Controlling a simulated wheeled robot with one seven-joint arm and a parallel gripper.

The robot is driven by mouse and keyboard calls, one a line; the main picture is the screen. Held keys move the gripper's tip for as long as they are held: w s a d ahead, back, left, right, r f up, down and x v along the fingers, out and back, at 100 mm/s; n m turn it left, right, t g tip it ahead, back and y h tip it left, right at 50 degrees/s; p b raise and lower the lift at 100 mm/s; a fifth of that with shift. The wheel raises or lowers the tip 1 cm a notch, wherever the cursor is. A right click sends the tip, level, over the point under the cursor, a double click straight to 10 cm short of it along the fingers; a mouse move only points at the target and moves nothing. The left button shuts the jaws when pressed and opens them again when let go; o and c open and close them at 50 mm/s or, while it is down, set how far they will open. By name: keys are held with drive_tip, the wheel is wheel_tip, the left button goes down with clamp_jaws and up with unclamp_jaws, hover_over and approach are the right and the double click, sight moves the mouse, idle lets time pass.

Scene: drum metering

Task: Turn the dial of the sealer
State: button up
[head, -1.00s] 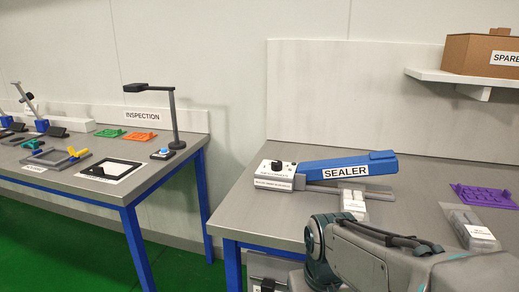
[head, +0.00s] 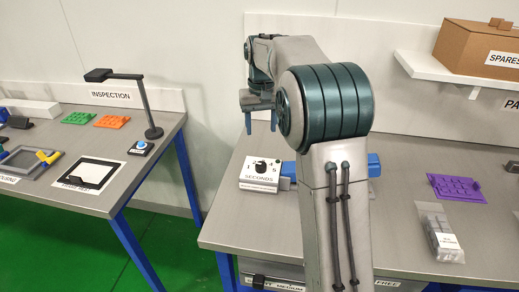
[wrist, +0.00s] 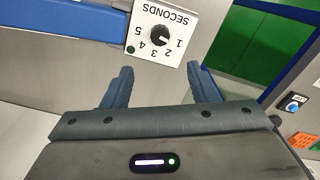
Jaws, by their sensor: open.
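The sealer (head: 259,188) stands on the right-hand table, with a white box marked SECONDS at its left end. Its black dial (head: 260,167) sits on the box's top face among the numbers 1 to 5. In the wrist view the dial (wrist: 159,37) is upside down, and its pale mark seems to point near the 1. My gripper (head: 261,124) is above and behind the box in the head view. Its two blue fingers (wrist: 160,68) are apart and empty, with the dial ahead of the gap between them, not touching. My arm hides most of the sealer's blue lever (head: 375,166).
A purple tray (head: 456,187) and a bagged part (head: 440,232) lie to the right on the table. A shelf above holds the spares box (head: 482,45). The inspection table (head: 150,170), with a lamp (head: 130,78), stands left across a gap.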

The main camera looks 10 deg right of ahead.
sight(261, 164)
wheel_tip(261, 164, down, 14)
drive_tip(key=shift+s+r, duration=0.1)
drive_tip(key=shift+r, duration=0.1)
drive_tip(key=shift+c, duration=0.3)
drive_tip(key=c, duration=0.9)
